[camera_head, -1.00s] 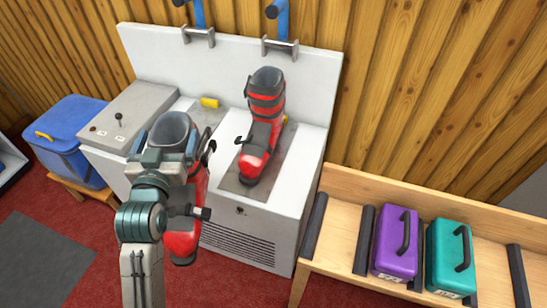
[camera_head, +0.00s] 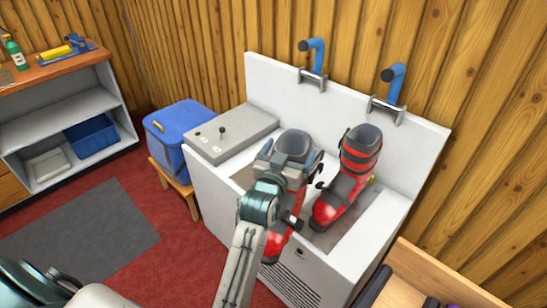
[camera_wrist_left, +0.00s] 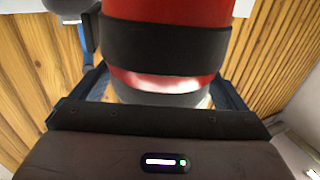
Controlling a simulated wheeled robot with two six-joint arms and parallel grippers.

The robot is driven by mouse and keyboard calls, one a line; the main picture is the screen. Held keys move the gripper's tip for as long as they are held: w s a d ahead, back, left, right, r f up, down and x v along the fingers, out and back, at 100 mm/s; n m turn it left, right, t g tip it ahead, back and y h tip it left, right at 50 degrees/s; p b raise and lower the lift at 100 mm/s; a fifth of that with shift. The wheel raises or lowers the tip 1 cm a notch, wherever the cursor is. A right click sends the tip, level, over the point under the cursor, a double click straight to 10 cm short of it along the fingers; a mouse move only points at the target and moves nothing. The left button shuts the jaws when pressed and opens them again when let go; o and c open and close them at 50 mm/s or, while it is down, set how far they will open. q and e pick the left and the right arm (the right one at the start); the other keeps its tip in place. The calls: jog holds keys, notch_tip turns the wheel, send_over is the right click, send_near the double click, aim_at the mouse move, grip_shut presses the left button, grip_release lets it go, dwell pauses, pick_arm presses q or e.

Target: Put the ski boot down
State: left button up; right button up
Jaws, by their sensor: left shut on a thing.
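My left gripper (camera_head: 286,168) is shut around the shaft of a red and black ski boot (camera_head: 291,208). The boot is upright, with its grey cuff above the jaws and its red foot below, over the left front part of the white bench (camera_head: 228,192). I cannot tell whether its sole touches the bench. In the left wrist view, the boot's red shell and black strap (camera_wrist_left: 165,45) fill the space between the fingers. A second red boot (camera_head: 345,185) stands on the bench to the right. My right gripper is not in view.
Two blue-handled clamps (camera_head: 313,62) rise from the bench's back wall. A grey control box (camera_head: 232,133) with a lever sits at the bench's left. A blue cooler (camera_head: 180,125) on a stool stands left of it. A wooden rack (camera_head: 425,275) is at lower right.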

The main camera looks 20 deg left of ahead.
aim_at(305, 146)
pick_arm(q)
jog(key=w, duration=0.1)
jog(key=w+d, duration=0.1)
jog(key=w, duration=0.2)
jog(key=shift+w+d+p, duration=0.3)
jog(key=shift+p, duration=0.1)
jog(key=shift+w+d+f, duration=0.15)
jog(key=shift+w, duration=0.25)
jog(key=shift+f+p, duration=0.55)
jog(key=shift+f, duration=1.15)
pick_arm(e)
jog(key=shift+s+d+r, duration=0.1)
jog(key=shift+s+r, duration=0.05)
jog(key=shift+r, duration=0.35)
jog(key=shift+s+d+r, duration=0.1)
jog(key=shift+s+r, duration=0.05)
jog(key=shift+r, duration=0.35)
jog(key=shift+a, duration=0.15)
pick_arm(q)
jog(key=o, duration=1.6)
jog(key=shift+f, duration=0.35)
jog(key=shift+o, duration=0.5)
jog(key=shift+s+r, duration=0.1)
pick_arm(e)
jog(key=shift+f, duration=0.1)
